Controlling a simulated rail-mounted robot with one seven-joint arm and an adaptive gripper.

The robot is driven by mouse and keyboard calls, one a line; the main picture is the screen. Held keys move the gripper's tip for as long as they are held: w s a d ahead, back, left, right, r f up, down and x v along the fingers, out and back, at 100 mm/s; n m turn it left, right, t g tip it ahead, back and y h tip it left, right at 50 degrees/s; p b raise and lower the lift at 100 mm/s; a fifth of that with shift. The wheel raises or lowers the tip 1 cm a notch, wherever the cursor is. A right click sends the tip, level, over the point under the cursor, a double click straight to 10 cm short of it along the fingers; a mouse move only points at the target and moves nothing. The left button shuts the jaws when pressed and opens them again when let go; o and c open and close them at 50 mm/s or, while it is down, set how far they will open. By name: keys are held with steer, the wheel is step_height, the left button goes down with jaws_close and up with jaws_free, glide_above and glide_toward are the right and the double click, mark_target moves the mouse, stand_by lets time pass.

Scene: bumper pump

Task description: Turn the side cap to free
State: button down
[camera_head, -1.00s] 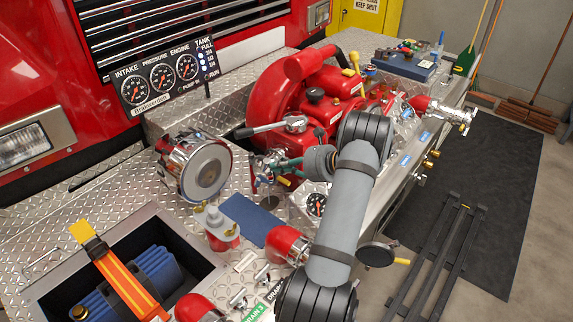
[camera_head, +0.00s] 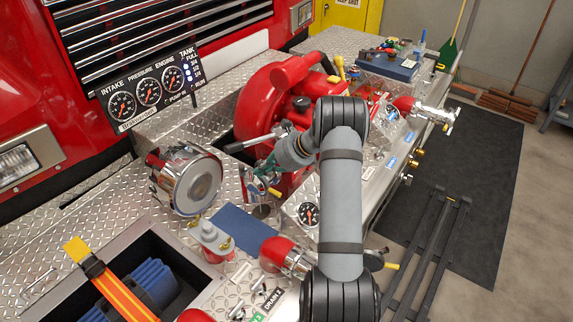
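A large round chrome cap (camera_head: 190,182) with a grey face and a red body behind it stands at the left of the pump panel. I cannot tell for certain whether this is the side cap. Another chrome-ended red outlet (camera_head: 432,110) points right at the far right side. My gripper (camera_head: 262,172) is small in view, its teal fingers pointing left and down beside a small chrome fitting (camera_head: 260,196), to the right of the large cap and apart from it. Whether it touches the fitting, and how far its fingers are apart, cannot be made out.
My arm hides part of the panel. The red pump (camera_head: 270,92) with its long lever (camera_head: 248,144) stands behind my gripper. An open bin (camera_head: 180,246) is at the lower left.

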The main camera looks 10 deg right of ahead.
steer(key=shift+w+a+r, duration=0.2)
steer(key=shift+w+a, duration=0.25)
steer(key=shift+a, duration=0.05)
steer(key=shift+w+a+b, duration=0.8)
steer(key=shift+w+a, duration=0.25)
steer(key=shift+a, duration=0.15)
steer(key=shift+w+a, duration=0.5)
steer(key=shift+a, duration=0.1)
